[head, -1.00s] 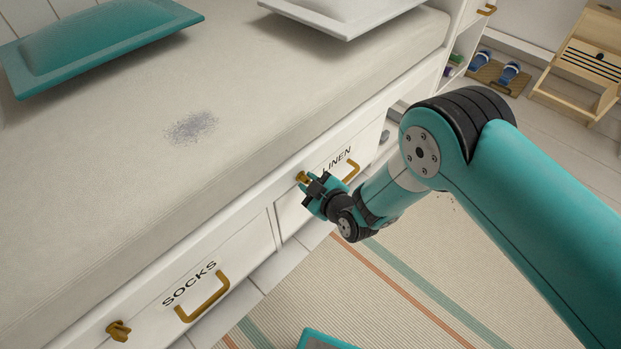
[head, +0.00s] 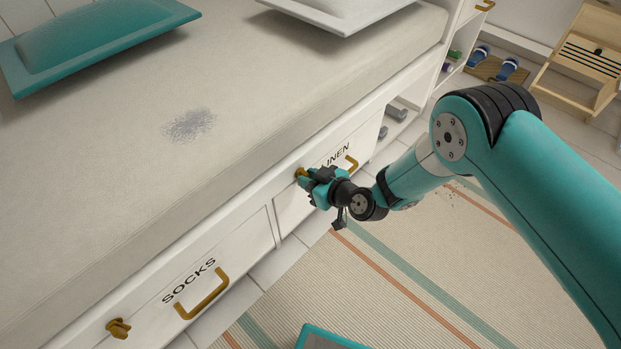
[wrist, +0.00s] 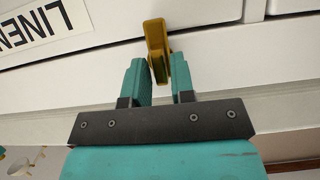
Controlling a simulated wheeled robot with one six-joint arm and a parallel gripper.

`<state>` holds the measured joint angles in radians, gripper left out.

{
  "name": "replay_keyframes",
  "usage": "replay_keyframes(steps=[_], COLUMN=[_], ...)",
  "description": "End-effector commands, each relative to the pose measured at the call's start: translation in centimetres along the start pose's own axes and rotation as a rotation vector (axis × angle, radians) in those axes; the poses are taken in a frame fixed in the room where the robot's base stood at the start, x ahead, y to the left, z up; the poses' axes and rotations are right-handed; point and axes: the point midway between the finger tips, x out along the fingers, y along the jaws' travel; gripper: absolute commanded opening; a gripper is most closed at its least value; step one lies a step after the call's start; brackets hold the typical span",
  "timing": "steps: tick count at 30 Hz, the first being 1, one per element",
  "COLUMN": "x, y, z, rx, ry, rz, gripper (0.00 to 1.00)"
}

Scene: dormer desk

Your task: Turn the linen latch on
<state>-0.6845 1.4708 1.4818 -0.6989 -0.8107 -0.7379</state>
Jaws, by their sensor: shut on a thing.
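The brass linen latch (head: 299,172) is at the upper left of the white drawer front (head: 291,210) marked LINEN (head: 338,155). In the head view my gripper (head: 307,177) covers most of it. In the wrist view the brass latch (wrist: 156,38) shows at the top middle, its lower end between the two teal fingers of my gripper (wrist: 162,76). My gripper is shut on the latch. The LINEN label (wrist: 45,30) shows tilted at the left of the wrist view.
A SOCKS drawer with a brass handle (head: 203,294) and its own brass latch (head: 118,328) is at lower left. The LINEN handle (head: 351,164) is just right of my gripper. The bed (head: 240,90) lies above the drawers. A striped rug (head: 400,270) covers the floor.

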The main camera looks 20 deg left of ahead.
Motion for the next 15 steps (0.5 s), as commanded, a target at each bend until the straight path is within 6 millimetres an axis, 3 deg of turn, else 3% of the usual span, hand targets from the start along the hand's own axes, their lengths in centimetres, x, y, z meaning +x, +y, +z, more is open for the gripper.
replay_keyframes(steps=[10, 11, 12, 15], x=[0.03, 0.03, 0.03, 0.01], y=[0.08, 0.08, 0.07, 0.06], z=[0.07, 0.07, 0.07, 0.07], rx=[0.000, 0.000, 0.001, 0.001], ry=[-0.001, -0.001, -0.001, -0.001], rz=[0.002, 0.001, 0.001, 0.001], gripper=[0.00, 0.30, 0.38, 0.38])
